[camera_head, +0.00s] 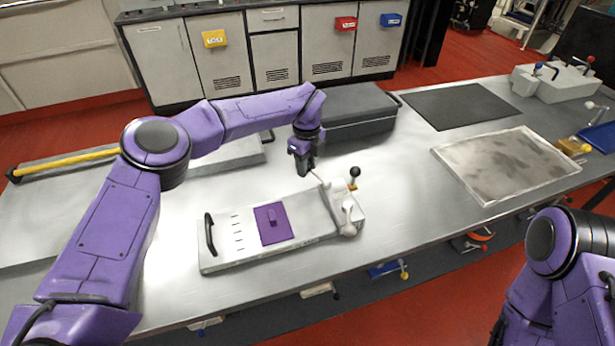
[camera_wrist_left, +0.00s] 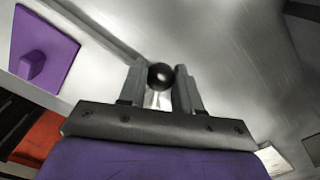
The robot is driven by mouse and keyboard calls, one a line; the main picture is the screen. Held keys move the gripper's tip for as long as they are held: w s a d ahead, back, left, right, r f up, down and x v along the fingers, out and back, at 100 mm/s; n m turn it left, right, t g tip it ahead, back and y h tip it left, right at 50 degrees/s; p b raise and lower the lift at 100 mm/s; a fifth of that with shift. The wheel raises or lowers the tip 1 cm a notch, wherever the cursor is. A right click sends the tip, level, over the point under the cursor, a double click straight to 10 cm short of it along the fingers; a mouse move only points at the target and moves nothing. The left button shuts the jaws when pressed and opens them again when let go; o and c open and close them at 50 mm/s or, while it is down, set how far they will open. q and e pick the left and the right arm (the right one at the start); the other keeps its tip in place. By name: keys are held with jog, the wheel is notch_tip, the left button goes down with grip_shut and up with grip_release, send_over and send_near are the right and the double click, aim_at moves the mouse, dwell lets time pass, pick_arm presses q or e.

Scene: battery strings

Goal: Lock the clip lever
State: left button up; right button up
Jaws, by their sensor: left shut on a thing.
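My left gripper (camera_head: 304,172) reaches down at the far side of the grey case (camera_head: 300,243), near its right end. In the left wrist view its two fingers (camera_wrist_left: 160,84) are closed around a black ball knob (camera_wrist_left: 160,76) on a pale metal lever (camera_wrist_left: 155,99). In the head view a thin pale rod (camera_head: 318,178) runs from the fingertips to the clip block (camera_head: 343,200) at the case's right end. A second black knob (camera_head: 354,172) stands upright beside this block. My right gripper is out of view.
A purple square plate (camera_head: 273,223) lies on the case; a black handle (camera_head: 209,234) is at its left end. A dark grey box (camera_head: 357,112) stands behind. A stained tray (camera_head: 507,163) and a dark mat (camera_head: 461,107) lie to the right. The table between is clear.

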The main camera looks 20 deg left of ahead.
pick_arm(q)
jog(key=shift+w, duration=0.15)
jog(key=shift+w+d+m, duration=0.25)
jog(key=shift+w+m, duration=0.1)
jog(key=shift+m, duration=0.55)
jog(key=shift+w+d+m+p, duration=0.2)
jog(key=shift+w+m+p, duration=0.1)
jog(key=shift+m, duration=0.3)
jog(key=shift+w+d+m, duration=0.25)
jog(key=shift+w+m, duration=0.05)
jog(key=shift+m, duration=0.3)
jog(key=o, duration=1)
